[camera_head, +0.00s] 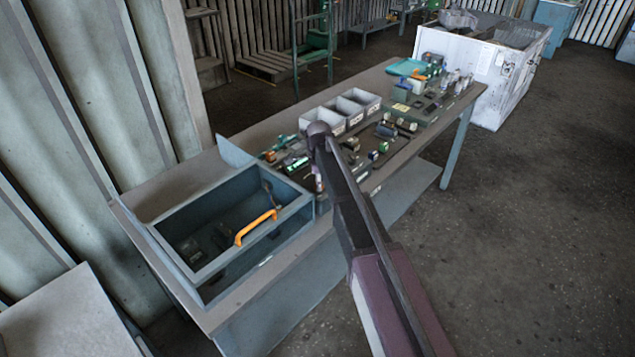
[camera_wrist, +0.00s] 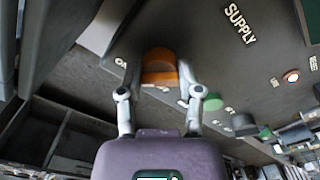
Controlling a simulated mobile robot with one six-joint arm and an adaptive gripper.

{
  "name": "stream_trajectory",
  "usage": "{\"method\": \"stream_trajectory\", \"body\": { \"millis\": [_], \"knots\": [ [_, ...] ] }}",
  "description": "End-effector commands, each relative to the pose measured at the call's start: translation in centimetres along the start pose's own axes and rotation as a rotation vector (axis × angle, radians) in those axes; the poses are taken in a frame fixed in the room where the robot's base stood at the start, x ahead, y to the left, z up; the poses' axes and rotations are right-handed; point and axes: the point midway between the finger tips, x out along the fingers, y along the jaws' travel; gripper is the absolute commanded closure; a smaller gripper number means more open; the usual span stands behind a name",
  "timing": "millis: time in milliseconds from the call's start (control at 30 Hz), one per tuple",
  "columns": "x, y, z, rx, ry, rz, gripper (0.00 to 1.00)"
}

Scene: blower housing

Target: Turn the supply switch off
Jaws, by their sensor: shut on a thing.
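The supply switch (camera_wrist: 159,64) is an orange knob on a dark grey panel (camera_wrist: 205,55) lettered "SUPPLY" in the wrist view. My gripper (camera_wrist: 160,75) is shut on this orange knob, with one finger on each side of it. Small pale marks sit beside the knob, too small to read surely. I cannot tell exactly which way the knob is turned. In the head view, my arm hides most of the panel area, and the switch cannot be made out there.
In the head view, an open-topped box (camera_head: 172,286) with an orange handle (camera_head: 257,227) stands left on the bench; grey bins (camera_head: 334,122) and small parts lie behind.

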Motion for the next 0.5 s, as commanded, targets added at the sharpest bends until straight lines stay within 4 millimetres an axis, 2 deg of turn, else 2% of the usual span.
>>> {"method": "stream_trajectory", "body": {
  "millis": [267, 500],
  "knots": [
    [0.01, -0.11, -0.02, -0.027, -0.009, -0.003, 1.00],
    [0.02, -0.12, -0.09, -0.120, -0.006, -0.004, 1.00]
  ]
}}
